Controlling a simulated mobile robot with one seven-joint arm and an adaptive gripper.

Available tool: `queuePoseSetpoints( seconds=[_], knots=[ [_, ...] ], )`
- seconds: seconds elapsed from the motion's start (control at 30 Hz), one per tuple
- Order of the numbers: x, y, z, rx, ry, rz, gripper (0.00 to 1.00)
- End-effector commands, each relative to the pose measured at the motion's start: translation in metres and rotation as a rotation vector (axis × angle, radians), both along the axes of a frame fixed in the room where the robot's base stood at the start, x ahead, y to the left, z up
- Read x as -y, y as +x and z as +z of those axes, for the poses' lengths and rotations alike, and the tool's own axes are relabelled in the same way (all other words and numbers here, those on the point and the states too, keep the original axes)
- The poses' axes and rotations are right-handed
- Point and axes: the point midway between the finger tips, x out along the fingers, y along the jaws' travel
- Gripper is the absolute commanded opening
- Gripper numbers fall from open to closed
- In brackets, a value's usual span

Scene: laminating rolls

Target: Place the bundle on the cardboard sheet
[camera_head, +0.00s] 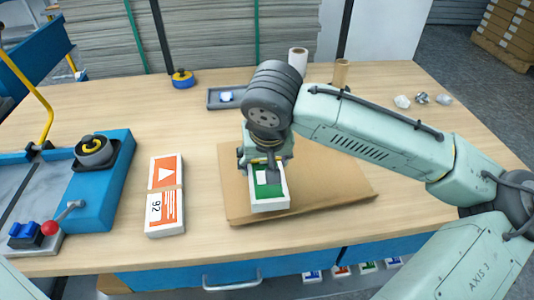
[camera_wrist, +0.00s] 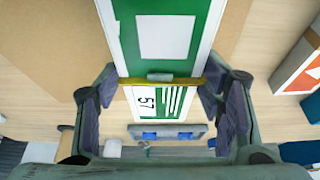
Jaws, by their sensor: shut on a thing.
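A green and white bundle (camera_head: 268,194) with a band around it is between the fingers of my gripper (camera_head: 262,165). In the wrist view the bundle (camera_wrist: 194,50) shows a white panel, the number 57 and a yellowish band. The gripper fingers (camera_wrist: 160,85) are shut on its two long sides. The brown cardboard sheet (camera_head: 335,188) lies flat on the table, and the bundle is over its left part. I cannot tell whether the bundle touches the sheet. My gripper and wrist hide the bundle's far end in the head view.
An orange and white bundle (camera_head: 165,195) marked 92 lies left of the sheet. A blue machine (camera_head: 105,165) stands at the far left. A grey tray (camera_head: 225,98), a tape roll (camera_head: 183,78) and upright rolls (camera_head: 341,72) are at the back. The table's right side is mostly clear.

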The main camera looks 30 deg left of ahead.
Motion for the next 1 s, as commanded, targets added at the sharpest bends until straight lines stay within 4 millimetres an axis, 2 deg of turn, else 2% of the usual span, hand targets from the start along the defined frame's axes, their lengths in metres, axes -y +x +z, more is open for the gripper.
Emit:
queuePoseSetpoints(
  seconds=[0.1, 0.23, 0.53, 0.87, 0.9, 1.0],
  knots=[
    [-0.008, 0.020, 0.001, 0.001, -0.001, 0.000, 0.22],
    [-0.011, 0.031, -0.002, 0.002, 0.000, 0.001, 0.22],
    [-0.011, 0.031, -0.035, 0.001, -0.001, 0.001, 0.22],
    [-0.011, 0.031, -0.040, 0.001, 0.000, 0.001, 0.22],
    [-0.011, 0.031, -0.041, 0.001, 0.000, 0.001, 0.62],
    [-0.011, 0.031, -0.040, 0.001, 0.000, 0.001, 0.69]
  ],
)
